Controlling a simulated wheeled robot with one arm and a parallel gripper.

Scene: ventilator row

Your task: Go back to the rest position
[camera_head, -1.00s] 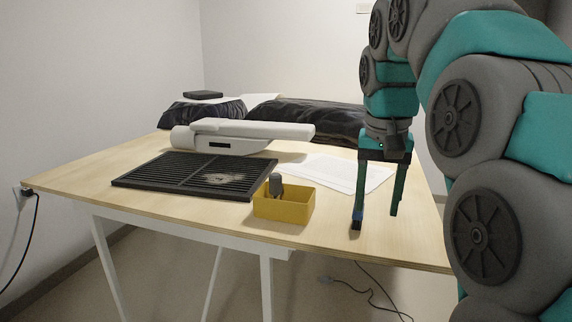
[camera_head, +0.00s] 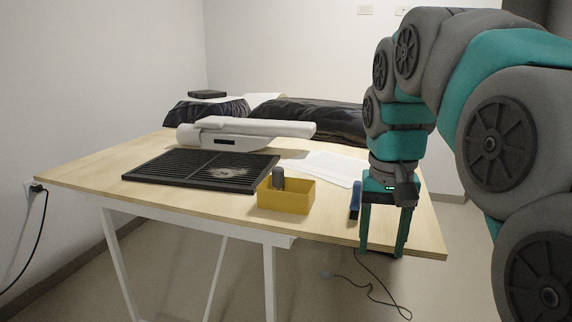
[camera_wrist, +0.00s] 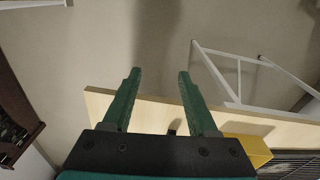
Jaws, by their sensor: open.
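My gripper (camera_head: 383,250) hangs pointing down at the table's front right edge in the head view. It is open and empty. In the wrist view its two green fingers (camera_wrist: 157,75) are apart, with floor beyond the tips and the table edge behind them. A narrow blue object (camera_head: 355,200) stands on the table just left of my gripper, apart from it as far as I can tell.
A yellow bin (camera_head: 285,197) with a grey item (camera_head: 277,180) inside stands left of my gripper. A black slatted grille (camera_head: 195,170), a white device (camera_head: 235,132) and white paper (camera_head: 325,168) lie on the wooden table (camera_head: 85,172). A cable (camera_head: 368,285) lies on the floor.

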